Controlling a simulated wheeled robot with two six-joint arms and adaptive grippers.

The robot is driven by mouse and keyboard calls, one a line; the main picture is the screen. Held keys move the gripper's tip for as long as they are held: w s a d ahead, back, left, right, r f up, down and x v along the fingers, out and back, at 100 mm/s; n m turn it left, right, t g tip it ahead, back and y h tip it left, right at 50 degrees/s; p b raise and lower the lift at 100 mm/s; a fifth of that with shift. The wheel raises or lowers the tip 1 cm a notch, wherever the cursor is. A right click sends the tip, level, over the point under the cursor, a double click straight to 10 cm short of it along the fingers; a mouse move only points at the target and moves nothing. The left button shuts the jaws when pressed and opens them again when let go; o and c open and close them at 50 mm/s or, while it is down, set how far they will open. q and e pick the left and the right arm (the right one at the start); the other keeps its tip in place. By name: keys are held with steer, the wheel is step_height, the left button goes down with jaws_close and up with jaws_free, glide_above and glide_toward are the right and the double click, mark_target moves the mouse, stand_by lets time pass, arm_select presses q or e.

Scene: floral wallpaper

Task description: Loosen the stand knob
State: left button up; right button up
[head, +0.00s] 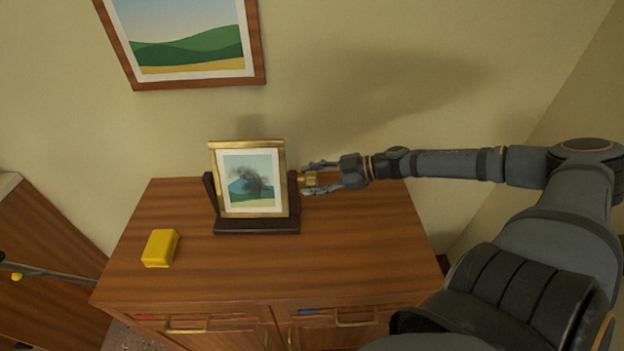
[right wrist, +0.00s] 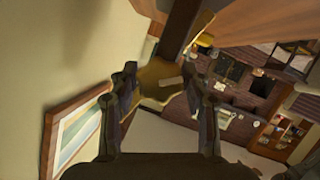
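The gold-framed picture (head: 252,184) stands upright in a dark wooden stand (head: 256,227) on the cabinet top; a dark smudge covers the middle of the picture. The brass stand knob (head: 311,178) sticks out from the stand's right post. My right gripper (head: 307,178) reaches in from the right, with one finger on each side of the knob. In the right wrist view the knob (right wrist: 160,82) sits between the spread fingers, with narrow gaps beside it, so the gripper looks open around it. My left gripper is not in view.
A yellow block (head: 160,248) lies on the wooden cabinet top (head: 330,270) to the left of the stand. A larger landscape picture (head: 185,40) hangs on the wall behind. The cabinet top in front of the stand is clear.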

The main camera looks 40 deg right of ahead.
steer(key=shift+o, duration=1.1)
